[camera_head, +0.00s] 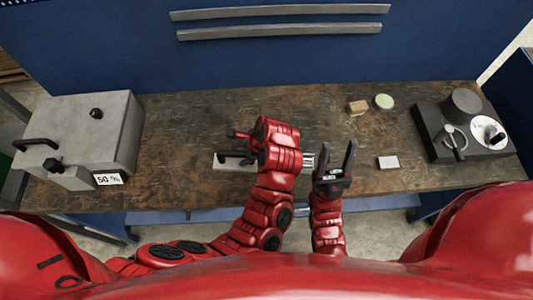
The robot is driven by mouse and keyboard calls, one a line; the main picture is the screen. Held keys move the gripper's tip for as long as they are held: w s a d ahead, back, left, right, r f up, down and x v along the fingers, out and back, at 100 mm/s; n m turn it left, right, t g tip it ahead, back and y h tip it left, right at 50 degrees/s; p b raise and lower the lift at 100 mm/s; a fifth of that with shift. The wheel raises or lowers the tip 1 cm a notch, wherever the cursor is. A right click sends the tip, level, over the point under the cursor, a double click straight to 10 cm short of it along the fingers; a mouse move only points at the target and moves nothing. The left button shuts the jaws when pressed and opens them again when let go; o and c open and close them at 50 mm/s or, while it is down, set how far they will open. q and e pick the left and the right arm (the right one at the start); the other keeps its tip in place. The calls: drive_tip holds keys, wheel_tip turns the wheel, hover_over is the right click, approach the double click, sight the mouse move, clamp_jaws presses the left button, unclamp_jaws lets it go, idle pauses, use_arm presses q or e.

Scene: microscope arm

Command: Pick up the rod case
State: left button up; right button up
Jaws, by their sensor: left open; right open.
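A flat light-grey case (228,166), which I take to be the rod case, lies on the workbench left of the middle. A dark handle-like bar shows at its top left. My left arm crosses over it and hides much of it. My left gripper (244,145) is open at the case's upper left; its fingers are hard to make out, and I cannot tell whether they touch the case. My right gripper (336,164) is open and empty to the right of the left arm, its dark fingers pointing to the back of the bench.
A large grey box (88,125) with a dark handle and a "50" display stands at the left. At the right are a dark tray (432,128) with round equipment, a white block (388,163), a tan block (358,107) and a green-topped disc (384,101). The back middle of the workbench (190,105) is clear.

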use_arm(q)
drive_tip(key=shift+w+a+f, duration=0.2)
drive_tip(key=shift+w+f, duration=0.15)
drive_tip(key=shift+f, duration=0.2)
drive_tip(key=shift+s+a+r, duration=0.2)
drive_tip(key=shift+s+a, duration=0.05)
drive_tip(key=shift+s, duration=0.1)
drive_tip(key=shift+s+r, duration=0.1)
drive_tip(key=shift+s, duration=0.05)
drive_tip(key=shift+c, duration=0.9)
drive_tip(key=shift+w+d, duration=0.15)
drive_tip(key=shift+w, duration=0.1)
drive_tip(key=c, duration=0.7)
drive_tip(key=shift+s, duration=0.1)
clamp_jaws()
